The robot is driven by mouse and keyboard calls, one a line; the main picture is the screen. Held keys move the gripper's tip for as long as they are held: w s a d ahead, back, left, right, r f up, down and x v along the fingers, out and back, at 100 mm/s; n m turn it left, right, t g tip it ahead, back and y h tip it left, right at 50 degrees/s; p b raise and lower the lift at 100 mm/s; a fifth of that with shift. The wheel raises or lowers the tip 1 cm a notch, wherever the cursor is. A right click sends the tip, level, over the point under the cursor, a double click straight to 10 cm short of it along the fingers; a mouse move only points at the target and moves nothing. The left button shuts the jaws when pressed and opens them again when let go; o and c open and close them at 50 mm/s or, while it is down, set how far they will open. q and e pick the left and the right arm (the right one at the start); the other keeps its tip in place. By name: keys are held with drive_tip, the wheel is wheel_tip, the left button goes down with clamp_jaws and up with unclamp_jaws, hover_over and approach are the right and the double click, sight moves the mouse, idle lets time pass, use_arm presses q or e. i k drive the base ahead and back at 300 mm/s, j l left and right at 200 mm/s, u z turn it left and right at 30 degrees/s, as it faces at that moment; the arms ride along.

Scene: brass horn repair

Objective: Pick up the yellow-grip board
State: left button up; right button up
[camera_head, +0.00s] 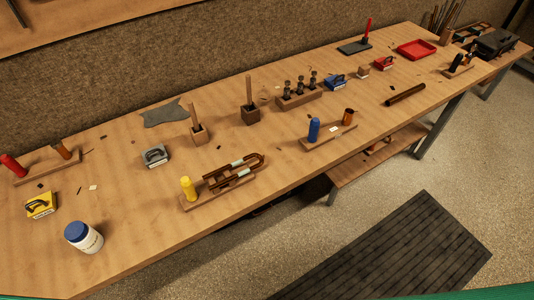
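The yellow-grip board (200,203) lies on the wooden workbench, near its front edge, left of the middle in the head view. Its yellow grip (188,187) stands upright at the left end. A brown U-shaped tube with pale bands (256,160) rests along the board and covers part of it. Neither of my grippers is in view.
A white jar with a blue lid (83,237) and a yellow block (41,205) stand to the left. A blue-grip board (318,143) lies to the right, a red-grip board (48,168) at far left. A grey block (155,155) sits behind. Bare bench surrounds the board.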

sight(192, 198)
drive_tip(key=l+u, duration=0.65)
drive_tip(key=k+l+u, duration=0.1)
drive_tip(key=l+u, duration=0.25)
drive_tip(key=j, duration=0.1)
